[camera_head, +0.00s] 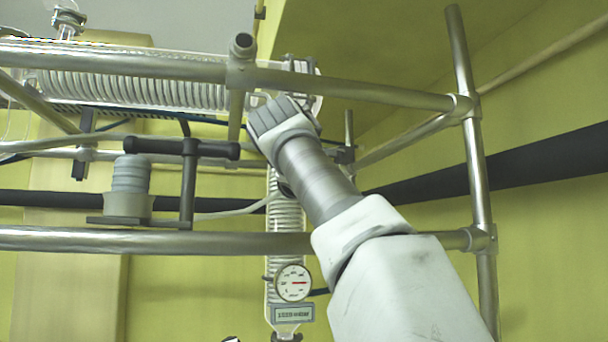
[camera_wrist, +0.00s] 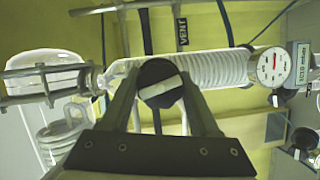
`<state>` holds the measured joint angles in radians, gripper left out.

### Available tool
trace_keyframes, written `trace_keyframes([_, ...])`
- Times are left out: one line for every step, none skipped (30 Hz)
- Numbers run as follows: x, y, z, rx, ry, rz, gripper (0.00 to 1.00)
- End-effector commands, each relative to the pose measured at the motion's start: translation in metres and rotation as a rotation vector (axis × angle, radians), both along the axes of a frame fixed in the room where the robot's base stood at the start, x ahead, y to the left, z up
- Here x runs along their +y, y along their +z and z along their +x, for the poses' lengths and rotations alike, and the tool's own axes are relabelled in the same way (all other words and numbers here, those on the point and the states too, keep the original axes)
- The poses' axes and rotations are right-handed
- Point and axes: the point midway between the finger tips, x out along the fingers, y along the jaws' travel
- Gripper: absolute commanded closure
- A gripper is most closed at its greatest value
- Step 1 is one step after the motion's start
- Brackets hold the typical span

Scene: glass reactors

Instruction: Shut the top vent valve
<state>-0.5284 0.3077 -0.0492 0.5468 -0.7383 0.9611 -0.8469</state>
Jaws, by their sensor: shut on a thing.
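In the wrist view a round dark valve knob (camera_wrist: 158,70) with a pale bar across its face sits between the two fingers of my gripper (camera_wrist: 162,88). The fingers are closed on the knob from both sides. The pale bar lies nearly across the picture, its right end slightly higher. A dark label reading VENT (camera_wrist: 182,33) hangs just above and to the right of the knob. In the head view my wrist reaches up to the metal frame near the right end of the horizontal coil condenser (camera_head: 140,92); the fingertips and knob are hidden there.
Metal frame tubes (camera_head: 350,92) cross above my wrist, and a lower tube (camera_head: 150,240) runs behind my arm. A vertical coil with a round gauge (camera_head: 292,283) hangs left of my forearm. A stirrer motor (camera_head: 130,185) stands at left.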

Motion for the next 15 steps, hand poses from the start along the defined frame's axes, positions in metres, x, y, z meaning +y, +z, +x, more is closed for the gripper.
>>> trace_keyframes([0.0003,-0.0005,0.0009,0.005,0.0,0.019,0.94])
trace_keyframes([0.0003,-0.0007,0.0009,0.009,-0.001,0.028,0.94])
trace_keyframes([0.0002,-0.0005,0.0006,0.012,0.0,0.041,0.94])
trace_keyframes([0.0004,-0.0006,0.0005,0.015,0.0,0.049,0.94])
trace_keyframes([0.0006,-0.0006,0.0006,0.017,0.001,0.055,0.94])
trace_keyframes([0.0006,-0.0006,0.0005,0.019,0.001,0.064,0.94])
trace_keyframes([0.0006,-0.0008,0.0006,0.02,0.0,0.069,0.94])
trace_keyframes([0.0006,-0.0011,0.0007,0.023,0.0,0.073,0.94])
trace_keyframes([0.0007,-0.0012,0.0007,0.024,0.0,0.077,0.94])
trace_keyframes([0.0006,-0.001,0.0006,0.025,0.0,0.08,0.94])
trace_keyframes([0.0006,-0.0009,0.0005,0.025,0.0,0.083,0.94])
trace_keyframes([0.0006,-0.0008,0.0004,0.025,0.001,0.085,0.94])
trace_keyframes([0.0006,-0.0008,0.0003,0.026,0.001,0.087,0.94])
trace_keyframes([0.0006,-0.0008,0.0003,0.026,0.001,0.088,0.94])
trace_keyframes([0.0006,-0.0008,0.0003,0.026,0.001,0.088,0.94])
